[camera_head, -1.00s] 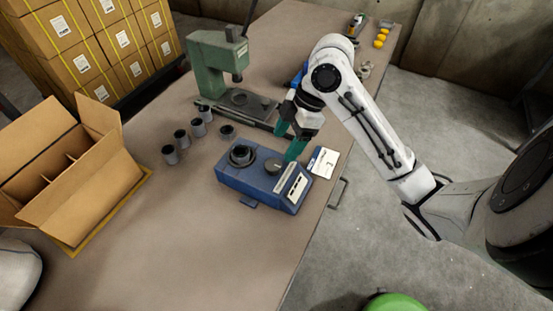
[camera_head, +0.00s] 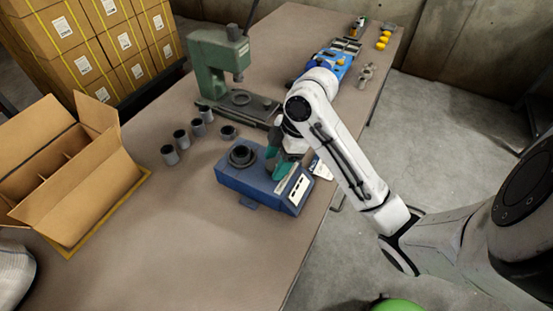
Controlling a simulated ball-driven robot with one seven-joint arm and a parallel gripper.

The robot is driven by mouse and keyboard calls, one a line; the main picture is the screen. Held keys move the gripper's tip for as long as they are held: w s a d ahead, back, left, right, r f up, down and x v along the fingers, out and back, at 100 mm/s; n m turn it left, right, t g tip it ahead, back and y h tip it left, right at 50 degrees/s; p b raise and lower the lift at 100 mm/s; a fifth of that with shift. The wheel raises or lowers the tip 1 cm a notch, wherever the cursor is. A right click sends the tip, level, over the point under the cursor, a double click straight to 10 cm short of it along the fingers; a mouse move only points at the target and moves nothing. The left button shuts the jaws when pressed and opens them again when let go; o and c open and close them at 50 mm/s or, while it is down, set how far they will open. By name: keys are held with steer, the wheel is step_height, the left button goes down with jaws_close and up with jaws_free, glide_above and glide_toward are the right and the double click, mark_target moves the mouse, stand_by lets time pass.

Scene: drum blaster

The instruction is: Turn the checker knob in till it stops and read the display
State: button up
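The blue checker (camera_head: 233,181) sits on the table, with a dark round socket (camera_head: 241,155) on its left part and a pale display strip (camera_head: 299,188) on its right front edge. My gripper (camera_head: 277,166), with green fingers, is down over the right part of the checker, where the knob is. The fingers and wrist hide the knob, so I cannot tell whether they touch or grip it. The display is too small to read from here. A white card (camera_head: 322,169) lies beside the checker, partly behind my arm.
Several grey cylinders (camera_head: 182,139) stand left of the checker. A green press (camera_head: 211,70) stands behind it. An open cardboard box (camera_head: 62,165) is at the left. A blue device (camera_head: 331,64) and small yellow items (camera_head: 382,41) are farther back. The table (camera_head: 190,235) is clear in front.

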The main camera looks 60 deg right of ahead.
steer(key=c, duration=0.7)
steer(key=shift+c, duration=0.2)
